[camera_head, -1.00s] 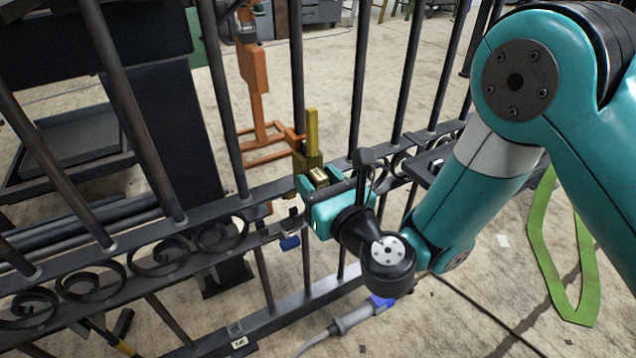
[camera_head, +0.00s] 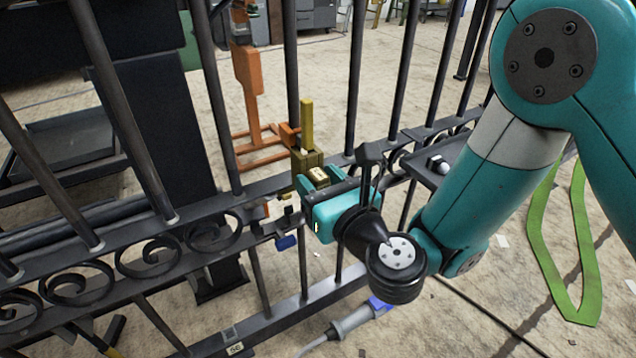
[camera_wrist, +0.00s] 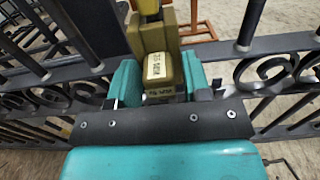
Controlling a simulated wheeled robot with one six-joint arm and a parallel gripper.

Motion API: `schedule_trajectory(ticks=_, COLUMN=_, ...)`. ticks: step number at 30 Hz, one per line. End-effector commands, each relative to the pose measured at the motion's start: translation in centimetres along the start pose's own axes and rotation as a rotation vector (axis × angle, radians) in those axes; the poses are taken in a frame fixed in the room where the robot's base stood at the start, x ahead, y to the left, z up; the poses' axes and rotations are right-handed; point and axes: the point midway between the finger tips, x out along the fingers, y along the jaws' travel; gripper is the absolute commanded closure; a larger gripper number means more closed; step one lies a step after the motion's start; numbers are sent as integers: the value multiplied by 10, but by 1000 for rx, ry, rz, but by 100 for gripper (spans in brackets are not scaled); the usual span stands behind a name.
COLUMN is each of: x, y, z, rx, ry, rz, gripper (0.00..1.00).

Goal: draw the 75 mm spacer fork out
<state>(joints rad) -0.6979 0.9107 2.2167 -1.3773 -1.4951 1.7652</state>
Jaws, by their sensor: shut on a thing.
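The spacer fork (camera_head: 306,162) is an olive-yellow block with a narrow upright and a pale label. It stands at the gate's middle rail, beside a dark upright bar. In the wrist view the fork (camera_wrist: 152,40) rises between the teal fingers, its label facing the camera; the lettering appears upside down and is hard to read. My gripper (camera_head: 318,180) is shut on the fork's near end, one finger on each side (camera_wrist: 158,82). The fork's lower and far parts are hidden by my gripper and the rail, so I cannot tell how far it still sits in the gate.
The dark iron gate (camera_head: 170,227) with scrollwork crosses the view. A small blue-ended part (camera_head: 286,242) hangs left of my gripper. A grey and blue connector with a cable (camera_head: 352,320) lies on the floor below. An orange stand (camera_head: 250,90) is behind the gate; a green strap (camera_head: 536,235) lies right.

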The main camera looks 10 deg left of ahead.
Motion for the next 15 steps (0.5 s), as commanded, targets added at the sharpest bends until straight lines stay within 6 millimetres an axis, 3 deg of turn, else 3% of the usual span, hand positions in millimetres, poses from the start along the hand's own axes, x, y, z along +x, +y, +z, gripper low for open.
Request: schedule_trajectory(ticks=15, x=-8, y=0, z=0, rx=0, ry=-2, rz=0, gripper=99)
